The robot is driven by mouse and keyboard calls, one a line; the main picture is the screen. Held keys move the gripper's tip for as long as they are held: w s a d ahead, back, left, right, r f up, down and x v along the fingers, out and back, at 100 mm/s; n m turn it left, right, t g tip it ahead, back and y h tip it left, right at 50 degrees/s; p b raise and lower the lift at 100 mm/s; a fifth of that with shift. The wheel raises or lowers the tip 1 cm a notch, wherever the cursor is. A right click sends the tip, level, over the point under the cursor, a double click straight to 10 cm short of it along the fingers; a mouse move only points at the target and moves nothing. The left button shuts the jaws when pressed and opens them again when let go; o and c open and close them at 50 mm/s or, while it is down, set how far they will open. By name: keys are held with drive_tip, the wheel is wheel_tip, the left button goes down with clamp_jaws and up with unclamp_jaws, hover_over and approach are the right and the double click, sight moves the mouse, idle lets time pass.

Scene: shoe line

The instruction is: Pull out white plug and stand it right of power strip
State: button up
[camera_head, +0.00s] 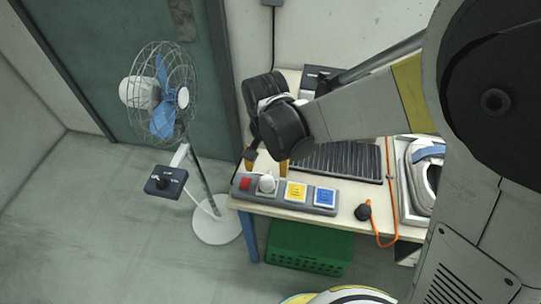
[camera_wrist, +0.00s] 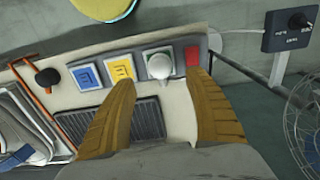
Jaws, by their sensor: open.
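The grey power strip (camera_head: 285,206) lies along the table's front edge. The white plug (camera_head: 267,183) sits upright in it, between a red switch (camera_head: 245,183) and a yellow socket (camera_head: 296,191); a blue socket (camera_head: 324,196) is at the right end. My gripper (camera_head: 266,165) is open and empty, behind and above the plug. In the wrist view the open fingers (camera_wrist: 162,84) point at the strip (camera_wrist: 180,68), with the white plug (camera_wrist: 159,66) between their tips' lines. The fingers appear apart from the plug. The plug's lower part is hidden in the socket.
A black plug (camera_head: 362,212) with an orange cord (camera_head: 376,236) lies right of the strip, leaving a narrow bare patch of table between. A dark ribbed panel (camera_head: 337,162) lies behind the strip. A shoe-like item (camera_head: 423,165) stands further right. A fan (camera_head: 165,95) stands left, a green crate (camera_head: 308,247) below.

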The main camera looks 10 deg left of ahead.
sight(267, 179)
wheel_tip(267, 179, down, 9)
drive_tip(key=b, duration=0.6)
drive_tip(key=shift+r+b, duration=0.15)
drive_tip(key=shift+b, duration=0.15)
idle(0.9)
clamp_jaws()
drive_tip(key=shift+r, duration=0.15)
drive_tip(key=shift+r+p, duration=2)
drive_tip(key=shift+r, duration=0.95)
